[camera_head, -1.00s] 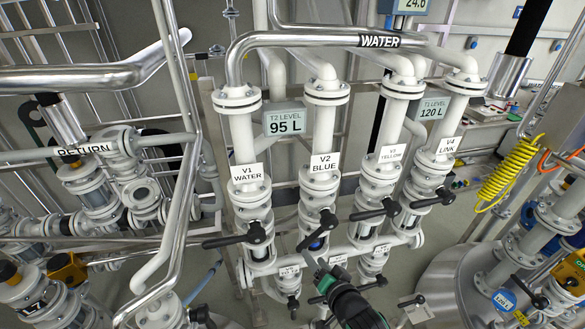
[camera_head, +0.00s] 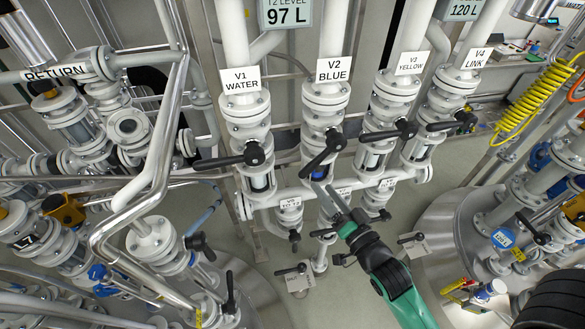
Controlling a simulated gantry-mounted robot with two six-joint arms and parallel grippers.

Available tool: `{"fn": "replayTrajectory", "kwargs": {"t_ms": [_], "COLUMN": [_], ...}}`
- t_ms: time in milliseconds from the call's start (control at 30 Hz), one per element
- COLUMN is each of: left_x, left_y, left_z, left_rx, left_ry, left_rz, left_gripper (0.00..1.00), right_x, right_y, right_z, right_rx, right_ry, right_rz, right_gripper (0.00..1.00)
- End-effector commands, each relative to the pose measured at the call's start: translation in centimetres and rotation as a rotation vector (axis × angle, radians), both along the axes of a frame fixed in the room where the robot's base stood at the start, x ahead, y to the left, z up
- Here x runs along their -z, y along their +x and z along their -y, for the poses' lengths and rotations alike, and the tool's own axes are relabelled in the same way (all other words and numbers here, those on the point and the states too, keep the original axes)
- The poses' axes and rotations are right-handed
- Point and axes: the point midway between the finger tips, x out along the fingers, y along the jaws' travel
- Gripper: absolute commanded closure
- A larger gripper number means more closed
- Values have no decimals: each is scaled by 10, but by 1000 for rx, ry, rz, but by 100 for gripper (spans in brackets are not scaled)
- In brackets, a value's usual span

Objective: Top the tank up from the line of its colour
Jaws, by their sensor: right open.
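The V2 BLUE valve (camera_head: 326,112) stands mid-view; its black handle (camera_head: 320,157) is slanted down to the left. A blue glass section shows below it. The handles of V1 WATER (camera_head: 254,153), V3 YELLOW (camera_head: 404,129) and V4 LINK (camera_head: 467,119) lie closer to level. The T2 level display (camera_head: 288,14) reads 97 L; the T1 level display (camera_head: 463,9) reads 120 L. My right gripper (camera_head: 332,197) is open and empty, its fingers just below the V2 handle's lower end; contact cannot be told. My left gripper is out of view.
Lower small valves (camera_head: 289,205) hang below the main row, partly behind my right gripper. A rounded grey tank (camera_head: 445,235) stands to the right. A yellow coiled hose (camera_head: 530,100) hangs at the upper right. The RETURN pipe (camera_head: 55,73) runs along the left.

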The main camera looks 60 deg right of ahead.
Motion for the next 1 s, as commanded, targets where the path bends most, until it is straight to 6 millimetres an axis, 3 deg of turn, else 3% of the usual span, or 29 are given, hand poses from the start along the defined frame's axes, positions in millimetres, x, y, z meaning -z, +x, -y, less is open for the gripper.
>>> {"fn": "replayTrajectory", "kwargs": {"t_ms": [233, 700, 1000], "left_x": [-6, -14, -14], "left_y": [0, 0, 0], "left_z": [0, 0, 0], "left_rx": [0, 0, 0], "left_ry": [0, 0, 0], "left_rz": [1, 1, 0], "left_gripper": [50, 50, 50], "right_x": [-4, -2, -2], "right_y": [15, 92, 99], "right_z": [9, 59, 63], "right_rx": [0, -2, -2], "right_ry": [-2, -1, 0], "right_rz": [2, 1, 0], "right_gripper": [42, 42, 42]}}
